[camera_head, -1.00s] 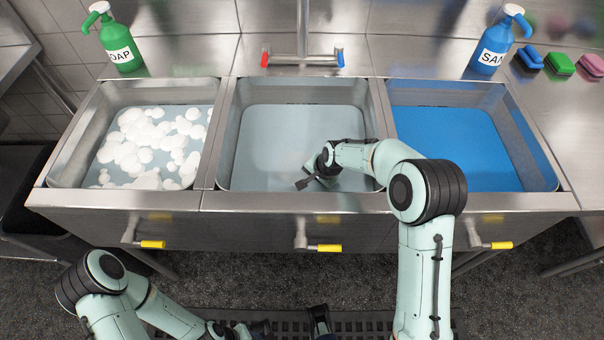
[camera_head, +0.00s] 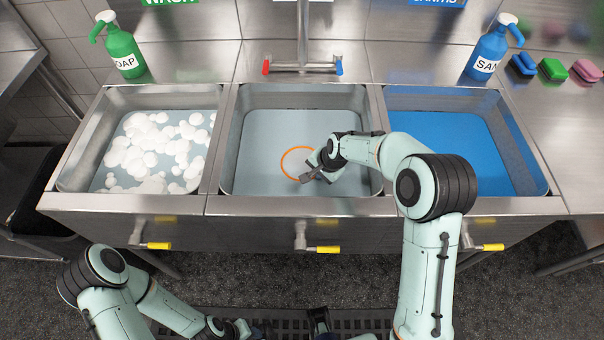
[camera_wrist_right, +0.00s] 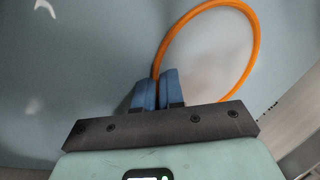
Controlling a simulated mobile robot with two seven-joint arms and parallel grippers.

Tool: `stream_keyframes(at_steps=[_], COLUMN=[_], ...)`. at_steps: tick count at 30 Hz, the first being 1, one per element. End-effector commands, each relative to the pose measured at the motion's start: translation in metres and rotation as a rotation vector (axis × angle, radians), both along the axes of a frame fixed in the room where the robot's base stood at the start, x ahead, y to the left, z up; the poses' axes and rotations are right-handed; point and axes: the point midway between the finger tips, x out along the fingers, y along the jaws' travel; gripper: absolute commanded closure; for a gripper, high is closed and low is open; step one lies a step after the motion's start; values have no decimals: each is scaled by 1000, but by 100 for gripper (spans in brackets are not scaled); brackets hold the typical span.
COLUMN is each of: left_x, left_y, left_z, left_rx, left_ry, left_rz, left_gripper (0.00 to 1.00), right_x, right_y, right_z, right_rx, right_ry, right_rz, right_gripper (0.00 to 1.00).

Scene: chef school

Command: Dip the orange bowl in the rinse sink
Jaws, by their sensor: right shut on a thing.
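My right gripper (camera_head: 310,171) is low over this sink, at the right side of the ring. In the right wrist view the blue fingers (camera_wrist_right: 159,90) are shut on the near left edge of the orange rim (camera_wrist_right: 254,38). Grey water shows around the ring. My left gripper (camera_head: 240,330) is low at the bottom edge, away from the sinks, and its fingers are unclear.
A sink with white foam (camera_head: 150,150) is on the left and a sink with blue liquid (camera_head: 450,145) on the right. Metal dividers separate the sinks. A faucet (camera_head: 302,62) stands behind the middle sink. A green soap bottle (camera_head: 122,50) and a blue bottle (camera_head: 488,52) stand behind.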

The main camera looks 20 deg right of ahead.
Motion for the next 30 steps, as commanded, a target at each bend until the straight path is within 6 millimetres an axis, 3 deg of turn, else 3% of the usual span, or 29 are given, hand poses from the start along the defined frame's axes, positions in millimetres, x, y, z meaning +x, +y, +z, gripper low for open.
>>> stream_keyframes(at_steps=[1,30], left_x=[3,48], left_y=[0,0], left_z=[8,89], left_rx=[0,-1], left_ry=[-3,-55], left_rz=[0,0], left_gripper=[57,57], right_x=[1,2], right_y=[0,0], right_z=[11,128], right_rx=[0,0], right_ry=[-2,-6], right_rz=[0,0], right_gripper=[100,100])
